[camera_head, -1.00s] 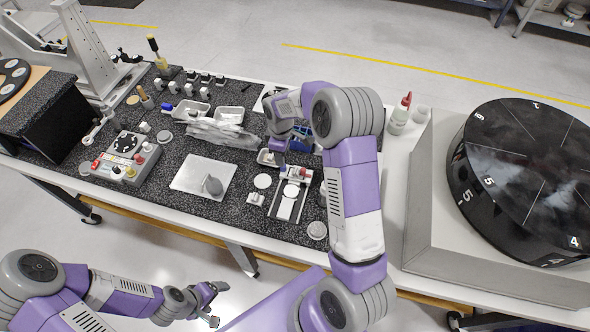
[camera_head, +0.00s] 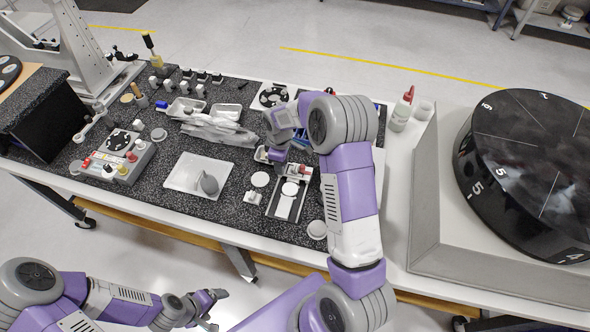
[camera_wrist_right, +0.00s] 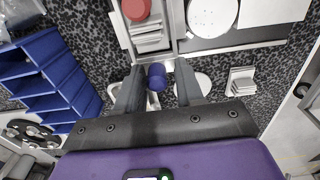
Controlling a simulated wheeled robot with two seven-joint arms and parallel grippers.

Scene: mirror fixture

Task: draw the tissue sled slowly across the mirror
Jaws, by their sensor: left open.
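A small fixture (camera_head: 285,201) with a pale round disc (camera_head: 290,188) stands on the speckled mat. In the right wrist view the disc (camera_wrist_right: 212,15) is at the top, on a grey frame; I cannot tell for certain that it is the mirror. A grey stepped block (camera_wrist_right: 150,38) and a red knob (camera_wrist_right: 136,9) are beside it. My right gripper (camera_wrist_right: 160,72) has a blue handle (camera_wrist_right: 157,76) between its fingertips, filling the gap; what it joins below is unclear. No tissue is clearly visible. My left gripper (camera_head: 214,308) is open and empty, in front of the table.
A grey plate (camera_head: 180,178) with a dark oval piece (camera_head: 208,184) lies left of the fixture. A red-capped bottle (camera_head: 402,108) and a large black drum (camera_head: 530,165) stand right.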

